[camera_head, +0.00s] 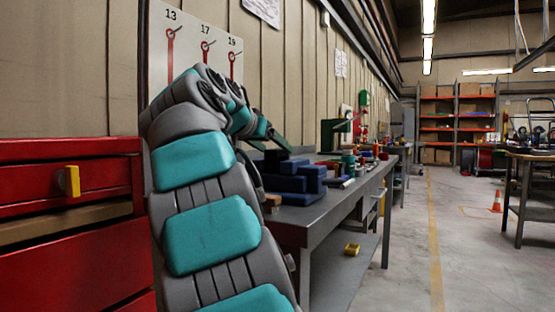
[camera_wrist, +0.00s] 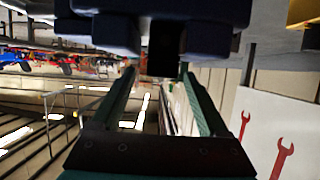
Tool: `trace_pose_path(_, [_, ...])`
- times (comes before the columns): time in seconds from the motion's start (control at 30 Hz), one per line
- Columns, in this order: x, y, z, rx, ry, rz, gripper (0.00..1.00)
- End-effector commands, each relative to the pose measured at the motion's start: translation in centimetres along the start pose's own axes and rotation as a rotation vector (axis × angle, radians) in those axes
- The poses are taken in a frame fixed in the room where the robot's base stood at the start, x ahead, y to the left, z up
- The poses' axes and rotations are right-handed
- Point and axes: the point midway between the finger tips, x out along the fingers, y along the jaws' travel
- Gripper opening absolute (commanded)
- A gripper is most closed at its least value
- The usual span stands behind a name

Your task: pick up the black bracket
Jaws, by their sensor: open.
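A black piece, which looks like the black bracket (camera_head: 274,160), rests at the dark blue blocks (camera_head: 288,184) on the near end of the grey workbench (camera_head: 335,193). In the wrist view the dark piece (camera_wrist: 164,52) shows just beyond and between my fingertips, with dark blue blocks (camera_wrist: 105,33) on either side. My gripper (camera_wrist: 158,74) is open, with nothing visible between its long green fingers. In the head view my gripper (camera_head: 278,140) is just above the black piece, partly hidden by my arm. I cannot tell whether the fingers touch it.
A red drawer cabinet (camera_head: 75,240) with a yellow handle stands at the left. A wall board (camera_head: 190,40) shows red wrenches. Other parts and tools stand farther along the bench. A yellow item (camera_head: 352,249) lies on the lower shelf.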

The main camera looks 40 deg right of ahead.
Motion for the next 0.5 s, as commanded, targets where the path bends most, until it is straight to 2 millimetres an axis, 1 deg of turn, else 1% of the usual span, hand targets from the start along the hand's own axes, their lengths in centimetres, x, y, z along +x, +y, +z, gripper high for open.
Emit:
trace_pose_path(0.03, [0.9,-0.1,0.0,0.0,-0.002,0.001,0.78])
trace_pose_path(0.1, [2.0,-0.2,0.0,-0.001,-0.003,0.001,0.78])
trace_pose_path(0.2, [2.9,-0.2,0.0,-0.001,-0.002,0.0,0.78])
trace_pose_path(0.43, [3.0,-0.1,-0.1,0.0,0.0,-0.001,0.78])
trace_pose_path(0.5, [3.0,-0.1,-0.1,0.0,-0.001,-0.001,0.7])
